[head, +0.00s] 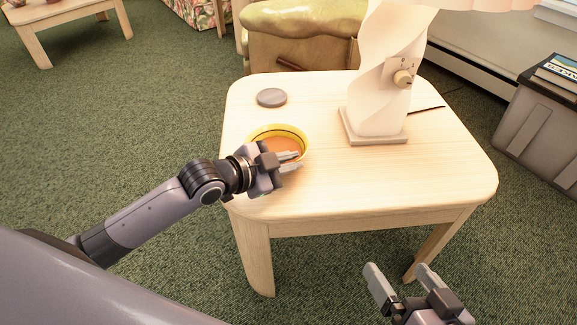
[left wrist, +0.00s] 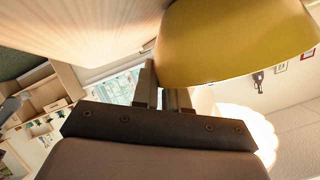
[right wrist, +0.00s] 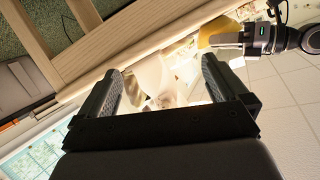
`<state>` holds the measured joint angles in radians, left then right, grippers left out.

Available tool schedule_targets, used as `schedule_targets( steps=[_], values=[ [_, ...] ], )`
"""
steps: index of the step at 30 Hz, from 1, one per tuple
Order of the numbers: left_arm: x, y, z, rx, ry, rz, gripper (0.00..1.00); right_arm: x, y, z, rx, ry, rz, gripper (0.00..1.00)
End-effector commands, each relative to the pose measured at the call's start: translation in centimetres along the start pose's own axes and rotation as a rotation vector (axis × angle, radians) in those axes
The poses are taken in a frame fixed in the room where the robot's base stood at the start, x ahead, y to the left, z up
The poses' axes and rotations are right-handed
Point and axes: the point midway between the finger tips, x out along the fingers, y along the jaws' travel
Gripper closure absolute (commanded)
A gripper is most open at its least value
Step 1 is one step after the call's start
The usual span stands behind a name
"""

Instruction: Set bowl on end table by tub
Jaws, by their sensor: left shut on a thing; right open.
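A yellow bowl (head: 279,133) with a dark stripe inside and an orange-brown interior is at the left side of the wooden end table (head: 420,175). My left gripper (head: 290,162) is shut on the bowl's near rim. In the left wrist view the bowl (left wrist: 235,45) fills the top right, beside the fingers (left wrist: 163,92). I cannot tell whether its base touches the tabletop. My right gripper (head: 403,280) is open and empty in front of the table, lower than its top. The right wrist view shows its two fingers apart (right wrist: 165,88).
A white twisted lamp (head: 378,75) stands on the table right of the bowl. A grey round disc (head: 272,97) lies behind the bowl. A grey tub (head: 545,125) with books on its lid stands on the floor at right. The table's front right is bare.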

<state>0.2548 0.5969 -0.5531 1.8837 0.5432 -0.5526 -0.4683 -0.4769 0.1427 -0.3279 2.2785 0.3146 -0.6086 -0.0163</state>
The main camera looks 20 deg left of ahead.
Motion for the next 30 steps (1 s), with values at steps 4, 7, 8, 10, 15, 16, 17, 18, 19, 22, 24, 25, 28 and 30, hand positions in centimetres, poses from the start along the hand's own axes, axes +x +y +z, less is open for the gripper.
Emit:
schedule_targets(
  steps=[4,7,8,10,15,16,17,18,19,22,24,25,28,30],
  values=[
    [0.0,-0.1,-0.1,0.002,0.004,-0.003,1.00,0.0,-0.1,-0.1,0.003,0.001,-0.004,0.00],
    [0.0,0.1,0.1,-0.001,0.000,0.000,0.84,0.0,-0.1,-0.1,0.003,0.001,-0.003,0.00],
    [0.0,0.1,0.1,-0.001,0.000,0.001,0.74,0.0,-0.1,-0.1,0.003,0.001,-0.003,0.00],
    [0.0,0.1,0.1,-0.001,0.000,0.001,0.60,0.0,-0.1,-0.1,0.003,0.001,-0.003,0.00],
    [0.0,0.0,0.1,-0.001,0.000,0.000,0.60,0.0,-0.1,-0.1,0.002,0.002,-0.003,0.00],
    [0.0,0.0,0.1,-0.001,0.000,0.000,0.60,0.0,-0.1,-0.1,0.002,0.002,-0.003,0.00],
    [0.0,0.0,0.1,-0.001,0.000,0.000,0.60,0.0,-0.1,-0.1,0.002,0.002,-0.003,0.00],
    [0.0,0.0,0.1,0.000,0.000,0.000,0.60,0.0,-0.1,-0.1,0.002,0.002,-0.002,0.00],
    [-0.1,0.0,0.1,-0.001,-0.001,0.000,0.60,0.0,-0.1,-0.2,0.001,0.002,-0.002,0.00],
    [-0.8,0.0,0.1,-0.001,-0.002,0.000,0.60,-0.1,-0.1,-0.5,-0.006,0.002,0.003,0.00],
    [-1.8,-0.1,0.0,0.000,-0.003,0.000,0.60,-0.3,-0.1,-0.8,-0.015,0.002,0.011,0.00],
    [-2.2,-0.1,0.0,0.001,-0.004,0.000,0.60,-0.4,0.0,-0.9,-0.020,0.002,0.016,0.00],
    [-4.1,-0.1,0.0,0.001,-0.004,0.002,0.60,-0.8,0.4,-1.1,-0.042,-0.003,0.040,0.00],
    [-5.4,-0.1,0.0,0.001,-0.005,0.002,0.60,-1.1,0.7,-1.1,-0.055,-0.012,0.059,0.00]
  ],
)
